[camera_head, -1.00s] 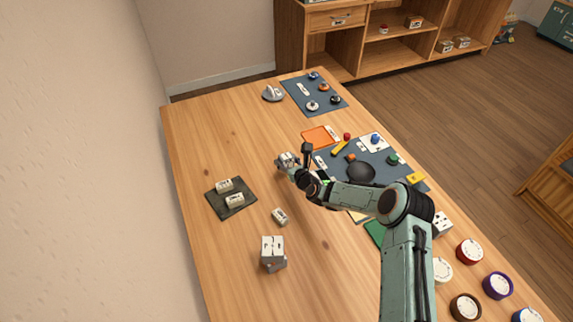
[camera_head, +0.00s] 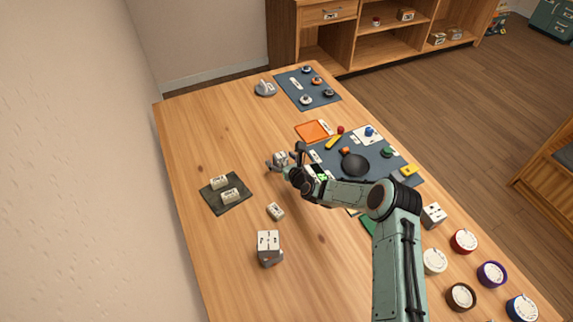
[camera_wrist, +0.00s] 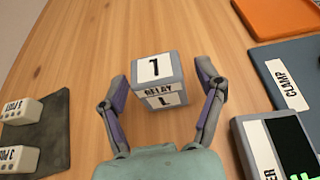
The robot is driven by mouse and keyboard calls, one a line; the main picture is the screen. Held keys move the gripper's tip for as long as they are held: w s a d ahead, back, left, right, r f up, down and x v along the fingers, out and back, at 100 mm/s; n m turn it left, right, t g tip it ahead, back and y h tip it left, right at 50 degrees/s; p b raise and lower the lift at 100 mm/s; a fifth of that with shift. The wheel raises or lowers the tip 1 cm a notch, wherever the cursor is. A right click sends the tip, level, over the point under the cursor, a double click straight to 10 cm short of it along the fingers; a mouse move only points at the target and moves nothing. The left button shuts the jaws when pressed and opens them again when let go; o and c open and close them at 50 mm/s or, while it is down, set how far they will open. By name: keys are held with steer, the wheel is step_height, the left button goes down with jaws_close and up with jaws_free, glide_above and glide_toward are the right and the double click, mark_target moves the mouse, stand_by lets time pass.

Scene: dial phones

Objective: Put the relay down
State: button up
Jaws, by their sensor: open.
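The relay (camera_wrist: 158,78) is a small grey box with white labels, "1" on its top and "RELAY" on the side facing me. In the wrist view it stands upright, seemingly on the bare wood table (camera_wrist: 90,50). My gripper (camera_wrist: 163,85) is open around it, one finger on each side, with a visible gap left and right. In the head view the relay (camera_head: 281,157) shows small at my gripper (camera_head: 282,163), partly hidden by the fingers.
A dark pad (camera_head: 212,207) with two labelled blocks lies left. A small block (camera_head: 275,211) and a stacked grey box (camera_head: 268,247) stand nearer. The blue mat (camera_wrist: 267,68) with a "CLAMP" label, an orange tray (camera_wrist: 280,15) and a green-display meter (camera_wrist: 290,140) lie right.

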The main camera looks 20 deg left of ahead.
steer(key=v, duration=1.2)
steer(key=shift+r+n, duration=0.25)
steer(key=shift+n, duration=0.15)
steer(key=s+d+r+n+g+h, duration=0.3)
steer(key=s+d+r+n, duration=0.3)
steer(key=s+n, duration=0.3)
steer(key=s+d+r+n+g+h, duration=0.3)
steer(key=s+d+r+n, duration=0.3)
steer(key=s, duration=0.6)
steer(key=s+d+r+n+g+h, duration=0.2)
steer(key=s+d+r+n, duration=0.4)
steer(key=s+d+n, duration=0.4)
steer(key=shift+s+r+n+g+h, duration=0.2)
steer(key=shift+s+n+g+h, duration=0.2)
steer(key=shift+s+n+g, duration=0.6)
steer(key=shift+w+d, duration=0.1)
steer(key=shift+w, duration=0.2)
